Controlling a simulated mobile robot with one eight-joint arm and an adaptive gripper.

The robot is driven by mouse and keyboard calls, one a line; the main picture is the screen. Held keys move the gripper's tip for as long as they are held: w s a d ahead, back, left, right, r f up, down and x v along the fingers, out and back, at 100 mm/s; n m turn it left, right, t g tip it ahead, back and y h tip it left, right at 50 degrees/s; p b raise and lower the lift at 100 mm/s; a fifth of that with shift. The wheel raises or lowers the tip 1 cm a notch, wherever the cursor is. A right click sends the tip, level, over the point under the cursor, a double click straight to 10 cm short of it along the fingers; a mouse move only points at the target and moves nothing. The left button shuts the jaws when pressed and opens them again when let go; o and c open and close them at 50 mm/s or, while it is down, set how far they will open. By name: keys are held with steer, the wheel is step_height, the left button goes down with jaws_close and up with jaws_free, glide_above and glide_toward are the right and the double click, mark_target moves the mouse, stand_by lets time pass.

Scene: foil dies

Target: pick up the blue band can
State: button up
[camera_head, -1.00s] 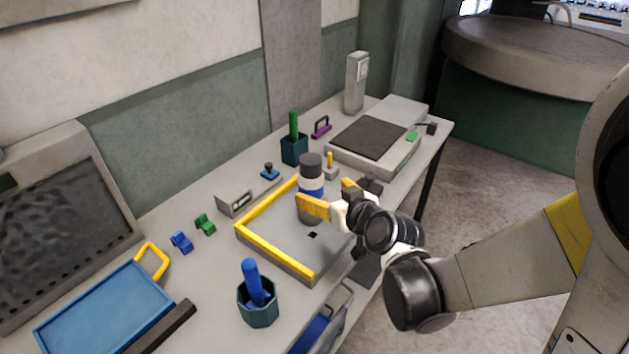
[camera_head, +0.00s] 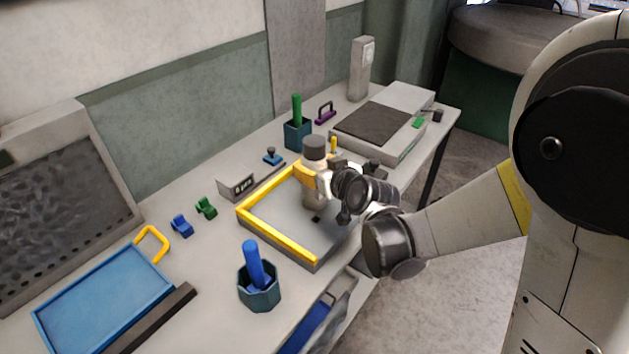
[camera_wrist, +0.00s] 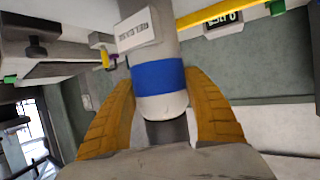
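The blue band can (camera_head: 314,147) stands upright on the grey, yellow-edged tray (camera_head: 285,237), its dark cap on top. My gripper (camera_head: 313,178) reaches in from the right and hides the band there. In the wrist view the can (camera_wrist: 158,77) shows its blue band, a pale label and the dark cap at the lower end. The yellow fingers of my gripper (camera_wrist: 160,88) lie on both sides of the can at the band and appear to press on it.
A teal cup with a blue stick (camera_head: 259,286) stands in front of the tray. A blue tray (camera_head: 105,305) lies left.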

mark_target(324, 151)
steer(key=shift+c, duration=1.4)
steer(key=shift+r, duration=0.2)
steer(key=r+p, duration=0.1)
steer(key=r, duration=0.1)
steer(key=d+r+p, duration=0.1)
steer(key=r+p, duration=0.1)
steer(key=shift+d+r, duration=0.1)
steer(key=shift+r, duration=0.25)
steer(key=s+d+r+p, duration=0.1)
steer(key=d+r+p, duration=0.2)
steer(key=d+r, duration=0.3)
steer(key=d, duration=0.4)
steer(key=shift+s+d, duration=0.2)
steer(key=shift+s, duration=0.05)
